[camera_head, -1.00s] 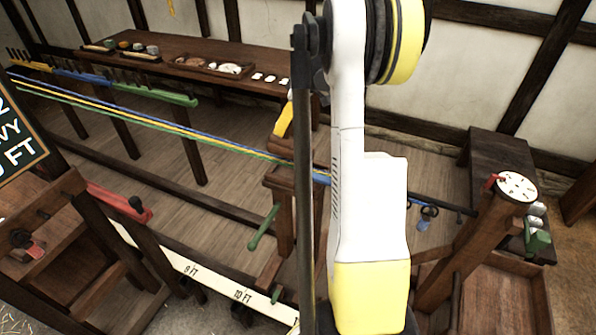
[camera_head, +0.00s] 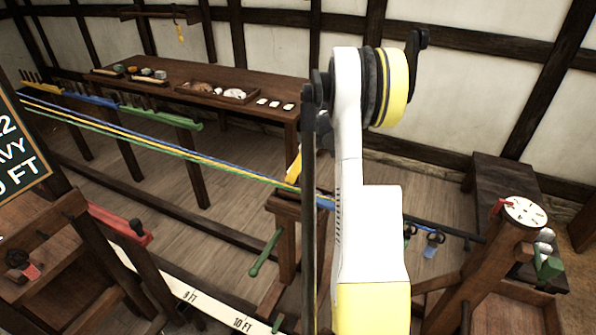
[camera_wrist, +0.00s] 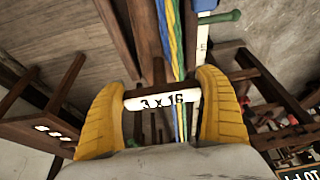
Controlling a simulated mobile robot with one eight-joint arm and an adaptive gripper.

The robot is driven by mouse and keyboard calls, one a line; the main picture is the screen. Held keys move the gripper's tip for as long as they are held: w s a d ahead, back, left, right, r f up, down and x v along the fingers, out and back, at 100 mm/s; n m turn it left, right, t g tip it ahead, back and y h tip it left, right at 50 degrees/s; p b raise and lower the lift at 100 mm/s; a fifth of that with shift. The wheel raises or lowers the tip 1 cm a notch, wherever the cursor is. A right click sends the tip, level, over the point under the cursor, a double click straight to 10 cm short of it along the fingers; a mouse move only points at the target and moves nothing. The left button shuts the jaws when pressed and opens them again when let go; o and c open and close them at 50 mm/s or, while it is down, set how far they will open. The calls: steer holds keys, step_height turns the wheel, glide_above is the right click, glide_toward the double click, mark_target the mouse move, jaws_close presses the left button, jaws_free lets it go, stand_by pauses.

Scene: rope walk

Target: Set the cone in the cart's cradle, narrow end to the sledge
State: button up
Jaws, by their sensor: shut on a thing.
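In the wrist view my gripper (camera_wrist: 160,108) has its two yellow fingers closed on a piece with a white face marked "3 x 16". I take this piece for the cone (camera_wrist: 162,100); its full shape and narrow end cannot be made out. Blue, yellow and green strands (camera_wrist: 178,45) run behind it. In the head view a wooden stand, apparently the cart (camera_head: 285,203), is at the strands' right end, partly behind my arm. A yellow finger shows just above it. The cradle and any contact with it are hidden. I cannot tell which part is the sledge.
A long table (camera_head: 170,80) with small items stands behind the strands. A green lever (camera_head: 266,254) juts from the stand. A marked white board (camera_head: 205,298) runs along the front. A post with a white dial (camera_head: 524,211) is at right.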

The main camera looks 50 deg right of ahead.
steer(key=o, duration=1.2)
steer(key=shift+f, duration=0.1)
steer(key=shift+s+r, duration=0.1)
steer(key=shift+r, duration=0.45)
steer(key=p+v, duration=0.2)
steer(key=v, duration=0.9)
steer(key=w+a+r+m+h, duration=0.1)
steer(key=a+r, duration=0.4)
steer(key=a, duration=0.7)
steer(key=a+r, duration=0.4)
steer(key=a, duration=0.7)
steer(key=s+a+t, duration=0.1)
steer(key=s+a, duration=0.3)
steer(key=a, duration=0.3)
steer(key=s+a+f+m+t, duration=0.1)
steer(key=s+a, duration=0.4)
steer(key=a, duration=0.3)
steer(key=s+a+m+t, duration=0.1)
steer(key=s+a, duration=0.3)
steer(key=a, duration=0.3)
steer(key=shift+s+a+f, duration=0.15)
steer(key=shift+s+a, duration=0.15)
